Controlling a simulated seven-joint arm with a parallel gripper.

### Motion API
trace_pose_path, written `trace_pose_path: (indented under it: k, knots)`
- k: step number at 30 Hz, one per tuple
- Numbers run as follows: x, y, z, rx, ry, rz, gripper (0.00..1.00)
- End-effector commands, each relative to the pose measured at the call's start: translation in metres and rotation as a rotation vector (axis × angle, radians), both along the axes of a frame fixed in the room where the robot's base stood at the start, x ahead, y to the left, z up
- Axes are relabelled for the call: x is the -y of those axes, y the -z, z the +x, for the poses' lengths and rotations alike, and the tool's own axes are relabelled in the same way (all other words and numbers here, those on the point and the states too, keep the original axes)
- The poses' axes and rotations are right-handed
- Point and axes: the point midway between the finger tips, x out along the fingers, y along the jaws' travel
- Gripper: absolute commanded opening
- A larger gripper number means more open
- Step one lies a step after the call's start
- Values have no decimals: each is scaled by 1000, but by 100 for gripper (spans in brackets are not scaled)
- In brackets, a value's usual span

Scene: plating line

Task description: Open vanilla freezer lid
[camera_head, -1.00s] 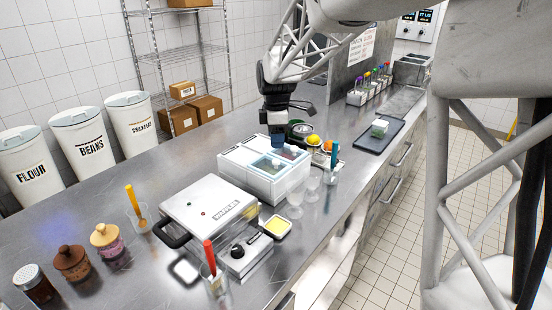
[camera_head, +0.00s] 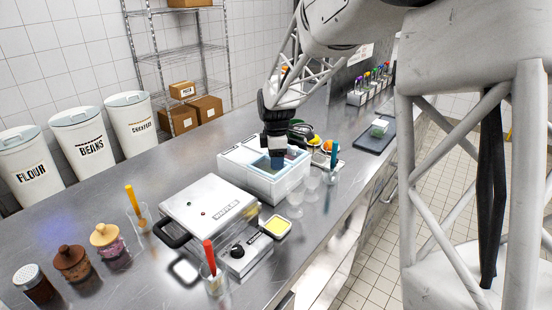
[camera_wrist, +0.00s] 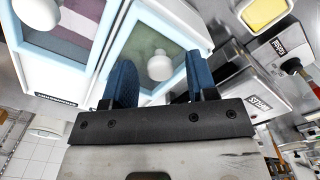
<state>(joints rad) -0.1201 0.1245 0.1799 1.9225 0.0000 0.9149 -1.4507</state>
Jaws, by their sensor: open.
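The white freezer box (camera_head: 262,185) stands on the steel counter with its lids closed. In the wrist view it has two pale-blue-framed lids with windows: a left lid (camera_wrist: 72,52) over pink and brown contents, and a right lid (camera_wrist: 140,40) over greenish contents. Each has a white round knob, the left knob (camera_wrist: 38,13) and the right knob (camera_wrist: 160,67). I cannot read which is vanilla. My gripper (camera_head: 277,160) points down over the freezer. In the wrist view its open blue fingers (camera_wrist: 160,60) are on either side of the right knob, apparently not touching it.
A waffle maker (camera_head: 210,208) stands just in front of the freezer, with a butter dish (camera_head: 277,227) beside it. Fruit (camera_head: 312,141) and bowls are behind.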

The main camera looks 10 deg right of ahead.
Motion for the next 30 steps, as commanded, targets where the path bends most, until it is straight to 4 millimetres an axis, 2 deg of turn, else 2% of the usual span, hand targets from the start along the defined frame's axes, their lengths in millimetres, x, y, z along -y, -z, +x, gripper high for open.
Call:
trace_pose_path:
  k: [6,16,23,26,30]
  knots:
    - [0,0,0,0,0,0,51]
    - [0,0,0,0,0,0,0]
    - [-2,0,2,0,0,0,0]
    - [-9,0,8,0,-1,0,0]
    - [-29,0,29,2,-3,0,0]
